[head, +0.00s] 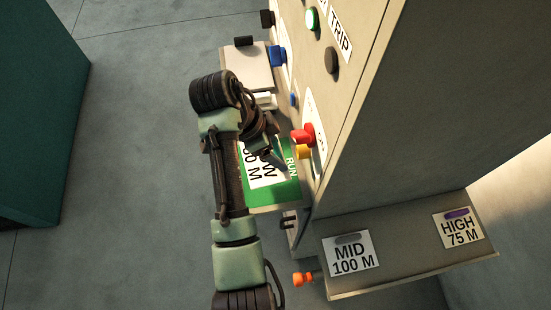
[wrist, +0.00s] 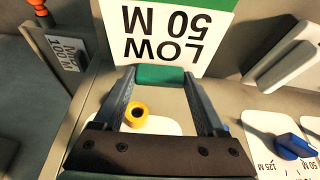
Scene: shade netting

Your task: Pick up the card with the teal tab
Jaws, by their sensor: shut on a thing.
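The card with the teal tab reads LOW 50 M and is white. In the head view the card (head: 258,178) shows in front of a green panel marked RUN, partly hidden by my gripper (head: 274,158). In the wrist view the card (wrist: 175,38) is upside down at the top, its teal tab (wrist: 160,76) between the fingertips of my gripper (wrist: 162,78). My gripper is shut on the tab. I cannot tell whether the card still touches a surface.
Cards MID 100 M (head: 351,262) and HIGH 75 M (head: 458,228) lie on a lower shelf (head: 410,247). A red knob (head: 302,136) and a yellow knob (head: 303,152) stick out close to my gripper. An orange knob (head: 300,279) is beside the shelf. Open floor (head: 130,130) lies left.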

